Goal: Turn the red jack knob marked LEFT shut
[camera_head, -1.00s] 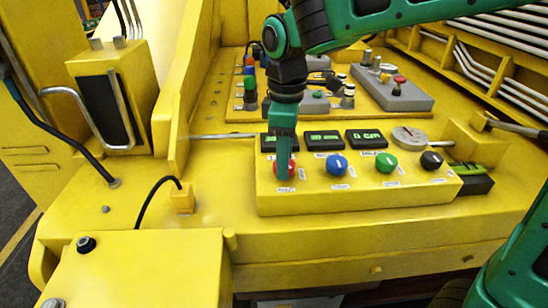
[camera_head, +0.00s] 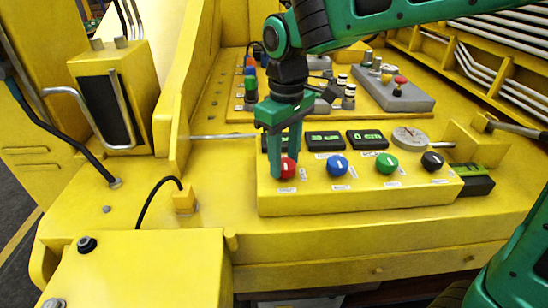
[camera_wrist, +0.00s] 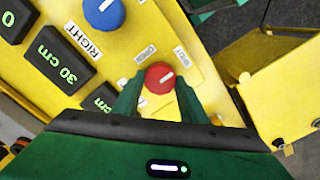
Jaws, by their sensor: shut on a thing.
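The red knob (camera_head: 289,169) is at the left end of the row on the yellow control box. My gripper (camera_head: 284,160) points down over it, with its fingers on both sides of the knob, shut on it. In the wrist view the red knob (camera_wrist: 160,78) sits between the two fingertips, its white mark pointing right and slightly up. The LEFT label is not visible. The blue knob (camera_wrist: 103,14) has a label RIGHT near it.
The blue knob (camera_head: 337,165), green knob (camera_head: 386,163) and black knob (camera_head: 432,161) stand to the right on the box (camera_head: 350,201). Black displays (camera_head: 324,140) line its back; one reads 30 cm in the wrist view (camera_wrist: 61,60). A black cable (camera_head: 150,204) curves at left.

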